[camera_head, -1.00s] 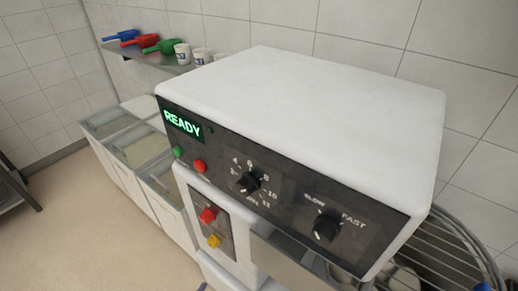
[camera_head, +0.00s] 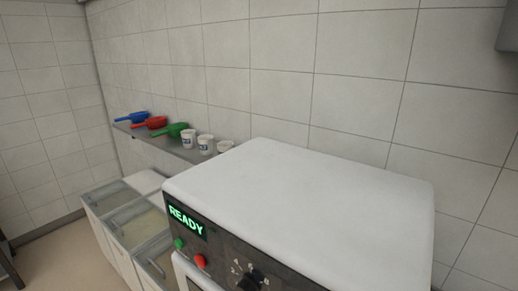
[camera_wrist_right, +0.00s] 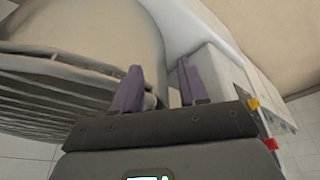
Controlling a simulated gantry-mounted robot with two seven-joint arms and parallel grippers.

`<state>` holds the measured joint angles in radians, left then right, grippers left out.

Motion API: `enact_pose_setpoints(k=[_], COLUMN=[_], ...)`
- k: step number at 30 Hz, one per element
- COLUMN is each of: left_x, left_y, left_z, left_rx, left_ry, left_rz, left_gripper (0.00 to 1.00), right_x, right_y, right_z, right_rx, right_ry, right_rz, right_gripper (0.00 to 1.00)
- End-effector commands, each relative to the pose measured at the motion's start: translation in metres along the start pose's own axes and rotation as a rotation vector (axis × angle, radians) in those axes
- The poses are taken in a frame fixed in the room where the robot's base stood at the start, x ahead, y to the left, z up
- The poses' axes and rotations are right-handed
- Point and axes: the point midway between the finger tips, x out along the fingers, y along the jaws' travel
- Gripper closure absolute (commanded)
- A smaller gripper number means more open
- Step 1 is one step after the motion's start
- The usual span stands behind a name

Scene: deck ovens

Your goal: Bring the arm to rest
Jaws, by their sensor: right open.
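My right gripper (camera_wrist_right: 158,88) shows in the right wrist view, with its two purple fingers apart and nothing seen between them. It is near the mixer's wire bowl guard (camera_wrist_right: 60,85) and bowl (camera_wrist_right: 100,30), which lie on the left of that view. The mixer's white body with a yellow and a red button (camera_wrist_right: 268,144) is on the right. No gripper shows in the head view. There the white mixer head (camera_head: 310,205) fills the lower right, its green display (camera_head: 187,222) reading READY.
A wall shelf (camera_head: 150,137) holds blue, red and green scoops (camera_head: 172,131) and white cups (camera_head: 205,143). Bins with clear lids (camera_head: 135,225) stand below it, left of the mixer. A grey object (camera_head: 508,28) is at the upper right. Beige floor shows at lower left.

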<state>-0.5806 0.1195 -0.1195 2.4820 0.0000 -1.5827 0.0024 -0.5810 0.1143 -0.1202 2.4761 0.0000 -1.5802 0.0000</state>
Motion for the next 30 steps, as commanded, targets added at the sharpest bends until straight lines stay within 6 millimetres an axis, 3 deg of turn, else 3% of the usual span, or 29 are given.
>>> enact_pose_setpoints(k=[1, 21, 27, 30], left_x=[-0.026, -0.244, -0.293, -0.308], left_y=[-0.001, -0.008, -0.010, -0.011], left_z=[-0.009, -0.078, -0.094, -0.099], left_rx=[0.001, 0.003, 0.003, 0.003], left_ry=[0.000, 0.001, 0.001, 0.001], left_rz=[0.000, 0.000, 0.000, 0.000], left_gripper=[0.31, 0.31, 0.31, 0.31], right_x=[-0.029, -0.246, -0.296, -0.311], right_y=[0.001, 0.010, 0.011, 0.011], right_z=[-0.010, -0.078, -0.094, -0.099], right_rx=[0.000, -0.010, -0.009, -0.007], right_ry=[0.005, 0.004, 0.005, 0.005], right_rz=[0.000, 0.008, 0.007, 0.006], right_gripper=[0.57, 0.57, 0.57, 0.57])
